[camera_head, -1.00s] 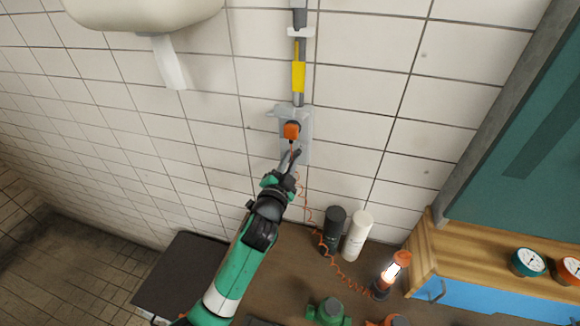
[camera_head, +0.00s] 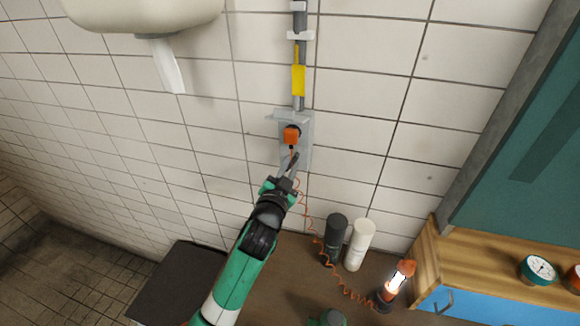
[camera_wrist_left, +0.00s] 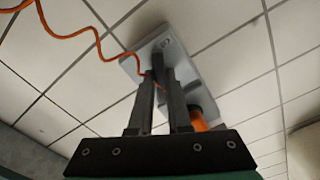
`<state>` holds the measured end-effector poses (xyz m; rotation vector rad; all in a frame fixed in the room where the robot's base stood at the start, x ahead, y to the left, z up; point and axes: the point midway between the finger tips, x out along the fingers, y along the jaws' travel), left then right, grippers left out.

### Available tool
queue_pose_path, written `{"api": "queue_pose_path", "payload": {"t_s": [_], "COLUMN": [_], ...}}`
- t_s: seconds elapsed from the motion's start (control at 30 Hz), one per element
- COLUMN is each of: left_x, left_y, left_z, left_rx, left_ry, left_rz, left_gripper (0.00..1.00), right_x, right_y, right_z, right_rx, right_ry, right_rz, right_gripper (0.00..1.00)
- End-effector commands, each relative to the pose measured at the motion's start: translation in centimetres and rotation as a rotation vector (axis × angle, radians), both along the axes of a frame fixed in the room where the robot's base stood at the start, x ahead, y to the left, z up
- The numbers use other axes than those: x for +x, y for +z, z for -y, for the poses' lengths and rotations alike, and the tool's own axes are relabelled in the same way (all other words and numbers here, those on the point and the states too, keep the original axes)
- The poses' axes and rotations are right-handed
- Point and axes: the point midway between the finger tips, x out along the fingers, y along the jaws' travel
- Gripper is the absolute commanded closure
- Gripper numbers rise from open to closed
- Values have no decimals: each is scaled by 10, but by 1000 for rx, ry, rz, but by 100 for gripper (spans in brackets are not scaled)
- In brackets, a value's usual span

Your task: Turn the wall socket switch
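The wall socket (camera_head: 306,121) is a grey box on the white tiled wall, below a grey conduit with a yellow band. An orange plug (camera_head: 291,136) sits in it, with a coiled orange cord hanging down. My left gripper (camera_head: 289,164) is at the lower part of the socket, just below the plug. In the left wrist view the socket (camera_wrist_left: 210,70) lies behind the two dark fingers (camera_wrist_left: 160,75), which stand close together with a narrow gap. The switch cannot be made out clearly; the fingers cover part of the socket face. My right gripper is not in view.
A black bottle (camera_head: 335,238) and a white bottle (camera_head: 359,244) stand on the brown table by the wall. A lit orange lamp (camera_head: 397,284) stands right of them. A wooden shelf (camera_head: 480,257) with gauges is at right. A white basin (camera_head: 145,12) hangs upper left.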

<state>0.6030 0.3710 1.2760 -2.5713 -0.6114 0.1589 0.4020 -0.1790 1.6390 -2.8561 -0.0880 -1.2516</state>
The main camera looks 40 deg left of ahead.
Motion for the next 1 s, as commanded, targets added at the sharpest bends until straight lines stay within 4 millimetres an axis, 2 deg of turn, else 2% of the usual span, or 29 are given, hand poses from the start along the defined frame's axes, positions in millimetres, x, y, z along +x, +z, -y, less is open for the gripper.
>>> {"api": "queue_pose_path", "payload": {"t_s": [0.03, 0.17, 0.43, 0.57, 0.67, 1.0], "left_x": [0, 0, 0, -7, -20, -88], "left_y": [1, 0, 0, 0, 0, 0], "left_z": [0, 0, 0, 4, 11, 45], "left_rx": [-1, 0, 0, 1, 1, 1], "left_ry": [0, 0, 0, 0, -1, -3], "left_rz": [2, 1, 0, 0, 0, 0], "left_gripper": [77, 54, 54, 54, 54, 54], "right_x": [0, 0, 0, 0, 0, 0], "right_y": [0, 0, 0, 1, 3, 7], "right_z": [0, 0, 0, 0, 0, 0], "right_rx": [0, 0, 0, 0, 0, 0], "right_ry": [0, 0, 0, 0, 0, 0], "right_rz": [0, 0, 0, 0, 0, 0], "right_gripper": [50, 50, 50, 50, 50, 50]}}
